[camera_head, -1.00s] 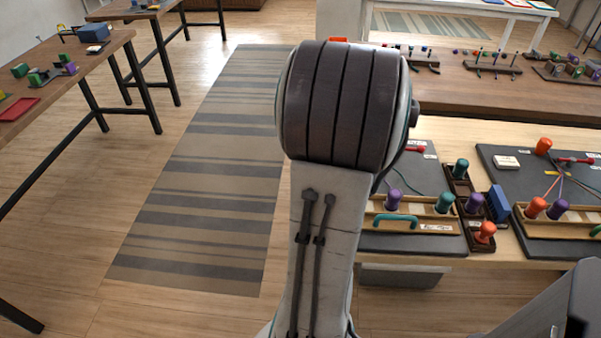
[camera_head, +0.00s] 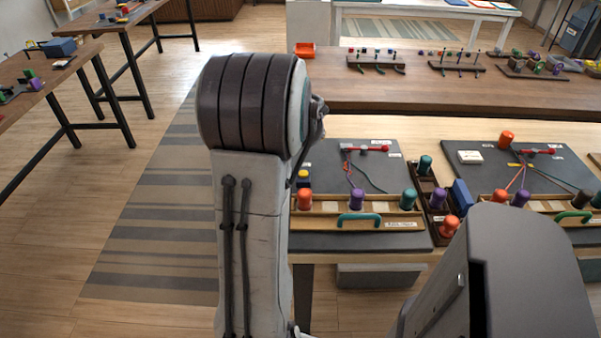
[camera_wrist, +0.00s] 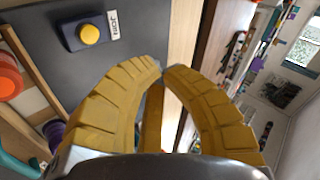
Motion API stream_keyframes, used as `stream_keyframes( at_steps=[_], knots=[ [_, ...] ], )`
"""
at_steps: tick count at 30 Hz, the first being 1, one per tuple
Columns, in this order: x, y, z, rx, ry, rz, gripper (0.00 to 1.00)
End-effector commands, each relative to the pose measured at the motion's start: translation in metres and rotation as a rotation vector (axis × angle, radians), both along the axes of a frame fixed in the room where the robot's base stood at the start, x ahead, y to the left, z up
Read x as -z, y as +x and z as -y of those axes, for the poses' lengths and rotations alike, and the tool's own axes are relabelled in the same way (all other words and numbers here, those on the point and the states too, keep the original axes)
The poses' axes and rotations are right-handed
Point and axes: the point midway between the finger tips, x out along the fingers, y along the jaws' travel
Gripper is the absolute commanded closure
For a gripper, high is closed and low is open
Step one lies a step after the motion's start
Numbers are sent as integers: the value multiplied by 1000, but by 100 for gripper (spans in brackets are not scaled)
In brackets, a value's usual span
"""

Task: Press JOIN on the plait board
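The plait board (camera_head: 330,233) is a dark slab on the bench, with a tray of orange (camera_head: 304,198), purple (camera_head: 357,198) and teal (camera_head: 408,198) bobbins and a teal handle (camera_head: 358,220). Its yellow button on a blue base (camera_head: 303,174) is at the left side, just right of my arm. In the wrist view the yellow button (camera_wrist: 89,34) is at upper left, beside a JOIN label (camera_wrist: 113,25). My gripper (camera_wrist: 162,70) has yellow ribbed fingers curved together, tips meeting, with nothing seen between them. The tips are right of and below the button, apart from it. My arm hides the gripper in the head view.
A dark rack (camera_head: 438,200) with bobbins and a blue block (camera_head: 462,196) stands right of the board. A second similar board (camera_head: 560,172) lies further right. A wooden table (camera_head: 400,98) with small racks is behind. Striped rug and open floor lie left.

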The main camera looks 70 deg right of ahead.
Motion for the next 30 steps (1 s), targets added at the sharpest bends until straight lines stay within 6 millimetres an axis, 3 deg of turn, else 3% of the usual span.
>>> stream_keyframes(
  at_steps=[14,30],
  knots=[
    [13,1,0,-1,1,-1,100],
    [72,0,-1,-2,1,-1,100]
  ],
)
